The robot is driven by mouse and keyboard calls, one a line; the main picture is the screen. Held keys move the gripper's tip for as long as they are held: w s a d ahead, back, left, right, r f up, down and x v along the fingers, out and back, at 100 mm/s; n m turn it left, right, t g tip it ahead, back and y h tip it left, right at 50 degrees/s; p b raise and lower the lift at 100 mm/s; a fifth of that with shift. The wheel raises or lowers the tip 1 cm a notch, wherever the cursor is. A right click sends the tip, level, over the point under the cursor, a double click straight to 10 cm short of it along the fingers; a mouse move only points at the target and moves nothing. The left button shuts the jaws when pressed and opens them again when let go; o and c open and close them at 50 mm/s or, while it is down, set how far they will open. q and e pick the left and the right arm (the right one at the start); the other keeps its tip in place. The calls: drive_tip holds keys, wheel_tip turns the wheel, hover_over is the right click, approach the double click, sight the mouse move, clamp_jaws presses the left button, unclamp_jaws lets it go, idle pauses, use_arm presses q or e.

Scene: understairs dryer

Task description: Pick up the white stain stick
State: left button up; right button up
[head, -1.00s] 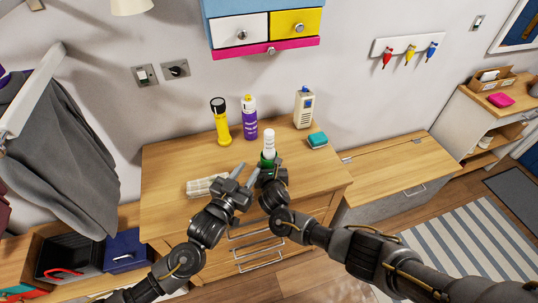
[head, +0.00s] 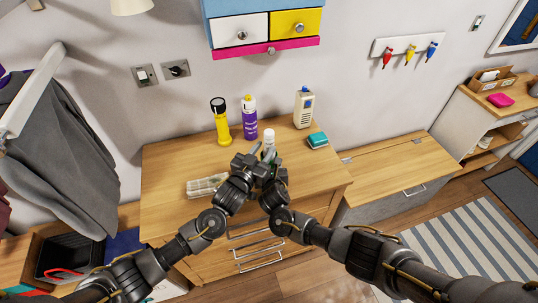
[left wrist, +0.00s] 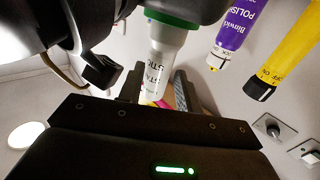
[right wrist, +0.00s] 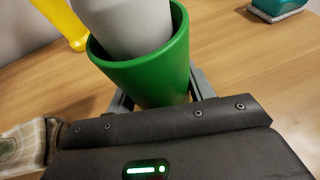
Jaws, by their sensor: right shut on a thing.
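The white stain stick (head: 269,136) stands upright in a green holder, its white top showing in the head view. In the left wrist view the lettered stick (left wrist: 160,70) lies between the fingers of my left gripper (left wrist: 158,92), which is open around it. In the right wrist view my right gripper (right wrist: 158,95) is shut on the green holder (right wrist: 150,65), with the pale stick (right wrist: 125,22) inside it. In the head view my left gripper (head: 257,158) covers most of the holder. Whether the left fingers touch the stick cannot be told.
A yellow flashlight (head: 221,124) and a purple polish can (head: 249,122) stand behind on the wooden dresser top (head: 165,165). A folded cloth (head: 205,187) lies at the front left.

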use_arm(q)
drive_tip(key=x, duration=0.2)
drive_tip(key=shift+w+d, duration=0.15)
drive_tip(key=shift+w, duration=0.05)
use_arm(e)
drive_tip(key=shift+w, duration=0.1)
use_arm(q)
clamp_jaws()
wheel_tip(320, 180, up, 18)
idle(0.5)
use_arm(e)
drive_tip(key=o, duration=1)
drive_tip(key=shift+o, duration=0.2)
